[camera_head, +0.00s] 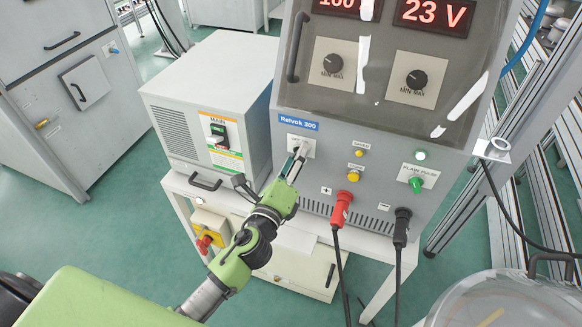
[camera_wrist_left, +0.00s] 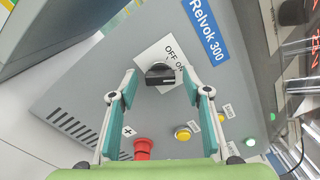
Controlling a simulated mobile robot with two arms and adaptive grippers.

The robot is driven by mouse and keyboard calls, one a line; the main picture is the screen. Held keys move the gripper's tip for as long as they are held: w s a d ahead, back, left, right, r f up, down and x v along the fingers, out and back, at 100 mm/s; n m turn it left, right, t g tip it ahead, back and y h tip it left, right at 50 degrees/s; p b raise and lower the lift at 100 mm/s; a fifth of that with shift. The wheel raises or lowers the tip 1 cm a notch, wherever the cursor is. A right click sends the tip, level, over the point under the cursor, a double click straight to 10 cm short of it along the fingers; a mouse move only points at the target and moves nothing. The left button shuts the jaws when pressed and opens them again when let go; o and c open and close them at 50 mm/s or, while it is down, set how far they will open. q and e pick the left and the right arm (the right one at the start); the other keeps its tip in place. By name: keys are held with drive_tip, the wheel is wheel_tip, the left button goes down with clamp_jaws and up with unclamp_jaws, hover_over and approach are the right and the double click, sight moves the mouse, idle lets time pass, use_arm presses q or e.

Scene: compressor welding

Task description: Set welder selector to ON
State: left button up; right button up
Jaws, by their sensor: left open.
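The welder (camera_head: 340,120) is a grey cabinet labelled "Relvok 300". Its selector is a black knob (camera_wrist_left: 160,75) on a white plate (camera_wrist_left: 148,58) marked OFF and ON, below the blue label. In the head view the plate (camera_head: 308,143) shows, but my gripper hides most of the knob. My left gripper (camera_head: 298,155) is open in front of the selector. In the left wrist view its teal fingers (camera_wrist_left: 158,88) stand apart, one on each side of the knob. I cannot tell whether they touch it, nor which mark it points to. My right gripper is in neither view.
Yellow buttons (camera_head: 353,176), a green knob (camera_head: 416,185), a red plug (camera_head: 341,205) and a black plug (camera_head: 402,225) with hanging cables are right of the selector. A smaller grey unit (camera_head: 200,95) stands close on the left. A clear round container (camera_head: 505,305) is at lower right.

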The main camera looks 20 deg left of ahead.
use_arm(q)
drive_tip(key=s, duration=1.1)
drive_tip(key=shift+s+a, duration=0.2)
drive_tip(key=shift+s, duration=0.2)
drive_tip(key=s+f+n+g+b, duration=0.1)
drive_tip(key=s+f+n+g, duration=0.2)
drive_tip(key=f, duration=1)
drive_tip(key=s+a+f+n+g+b, duration=0.1)
drive_tip(key=s+f+n+g, duration=0.2)
drive_tip(key=f, duration=1)
drive_tip(key=s+f+n+g+b, duration=0.1)
drive_tip(key=s+f+n+g, duration=0.2)
drive_tip(key=f, duration=0.9)
drive_tip(key=s+a+f+n+g, duration=0.1)
drive_tip(key=s+f+n, duration=0.3)
drive_tip(key=s+f, duration=0.4)
drive_tip(key=s+a+f+n+g+b, duration=0.1)
drive_tip(key=s+a+f+n+g, duration=0.1)
drive_tip(key=s+f+n+g, duration=0.2)
drive_tip(key=s+a+f+n+g, duration=0.2)
drive_tip(key=s+f+n, duration=0.3)
drive_tip(key=s+f, duration=0.6)
drive_tip(key=s+g, duration=0.1)
drive_tip(key=s, duration=0.5)
drive_tip(key=shift+s+f+y+b, duration=0.2)
drive_tip(key=shift+f+y+b, duration=0.1)
drive_tip(key=shift+f+b, duration=0.05)
drive_tip(key=shift+a, duration=0.1)
